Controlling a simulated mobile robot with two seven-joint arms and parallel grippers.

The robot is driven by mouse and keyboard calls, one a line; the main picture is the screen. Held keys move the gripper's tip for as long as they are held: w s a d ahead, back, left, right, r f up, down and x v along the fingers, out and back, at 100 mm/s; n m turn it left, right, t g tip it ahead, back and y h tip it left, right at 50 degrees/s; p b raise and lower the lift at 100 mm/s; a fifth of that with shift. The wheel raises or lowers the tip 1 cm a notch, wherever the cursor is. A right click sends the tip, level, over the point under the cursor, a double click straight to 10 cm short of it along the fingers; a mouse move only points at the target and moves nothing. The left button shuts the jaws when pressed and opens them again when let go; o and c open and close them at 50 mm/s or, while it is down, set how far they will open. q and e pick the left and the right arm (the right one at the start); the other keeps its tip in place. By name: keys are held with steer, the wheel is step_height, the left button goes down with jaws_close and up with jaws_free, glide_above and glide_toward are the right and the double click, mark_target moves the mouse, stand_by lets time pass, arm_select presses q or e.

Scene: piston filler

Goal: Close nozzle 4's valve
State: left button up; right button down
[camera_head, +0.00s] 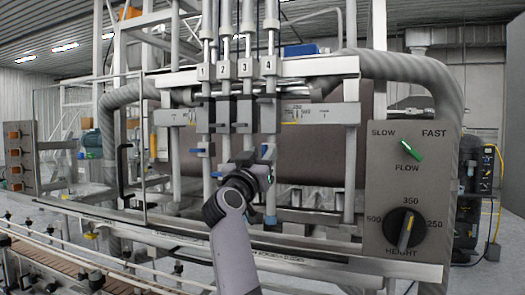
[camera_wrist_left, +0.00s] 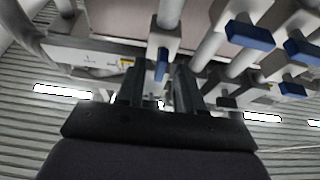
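Nozzle 4 (camera_head: 269,68) is the rightmost of the numbered nozzles in the head view. Its blue valve handle (camera_wrist_left: 161,65) shows in the wrist view as a narrow upright bar. My left gripper (camera_head: 262,165) is up at nozzle 4's lower part, partly covering it in the head view. In the wrist view my left gripper (camera_wrist_left: 158,82) is open, with one finger on each side of the blue handle's line. I cannot tell whether the fingers touch the handle. My right gripper is not in view.
Neighbouring blue handles (camera_wrist_left: 251,36) sit close by on the right in the wrist view. A control panel (camera_head: 385,205) with a green flow knob (camera_head: 412,150) and a black height knob (camera_head: 403,229) stands right. A conveyor (camera_head: 60,262) runs along the lower left.

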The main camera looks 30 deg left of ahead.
arm_select(q)
steer(key=shift+w+a+r, duration=0.15)
steer(key=shift+w+r, duration=0.05)
steer(key=shift+w, duration=0.35)
jaws_close()
